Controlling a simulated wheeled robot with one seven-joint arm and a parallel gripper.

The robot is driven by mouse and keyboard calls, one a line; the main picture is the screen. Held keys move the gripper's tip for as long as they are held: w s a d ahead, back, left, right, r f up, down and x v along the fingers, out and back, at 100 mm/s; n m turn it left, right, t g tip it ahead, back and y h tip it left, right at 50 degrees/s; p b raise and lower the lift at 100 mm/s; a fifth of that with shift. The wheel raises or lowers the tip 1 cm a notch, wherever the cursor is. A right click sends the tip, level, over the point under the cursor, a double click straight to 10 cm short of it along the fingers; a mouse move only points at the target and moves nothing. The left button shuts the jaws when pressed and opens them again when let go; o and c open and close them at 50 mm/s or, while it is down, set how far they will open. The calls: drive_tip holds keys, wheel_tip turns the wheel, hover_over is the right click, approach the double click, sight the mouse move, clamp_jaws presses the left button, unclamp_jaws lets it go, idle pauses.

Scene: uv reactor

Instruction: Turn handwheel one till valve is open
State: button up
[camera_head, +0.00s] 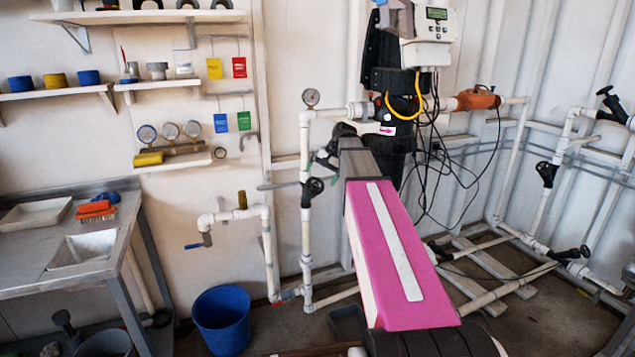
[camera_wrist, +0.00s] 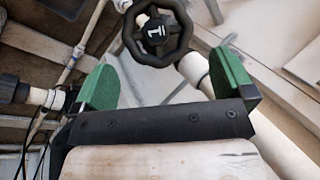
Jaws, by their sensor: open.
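Handwheel one (camera_wrist: 157,32) is a black lobed wheel marked with a white "1". It is at the top centre of the wrist view, on white piping. My gripper (camera_wrist: 165,82) is open, with its green-padded fingers spread wide and nothing between them. In the picture the wheel lies above and between the fingertips, apart from both. In the head view my pink arm reaches toward the wall piping, and its far end is partly hidden. Several black handwheels show there, one of them (camera_head: 313,187) left of my arm; I cannot read a number on any.
White pipes (camera_head: 306,240) with a pressure gauge (camera_head: 311,97) run up the wall close beside my arm. A grey control box (camera_head: 432,38) with hanging cables is above. A blue bucket (camera_head: 222,318) and a metal sink bench (camera_head: 85,250) stand at the left.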

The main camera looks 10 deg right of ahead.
sight(318, 179)
drive_tip(key=shift+x, duration=1.65)
drive_tip(key=c, duration=0.8)
drive_tip(key=shift+a+h, duration=0.1)
drive_tip(key=shift+h, duration=0.2)
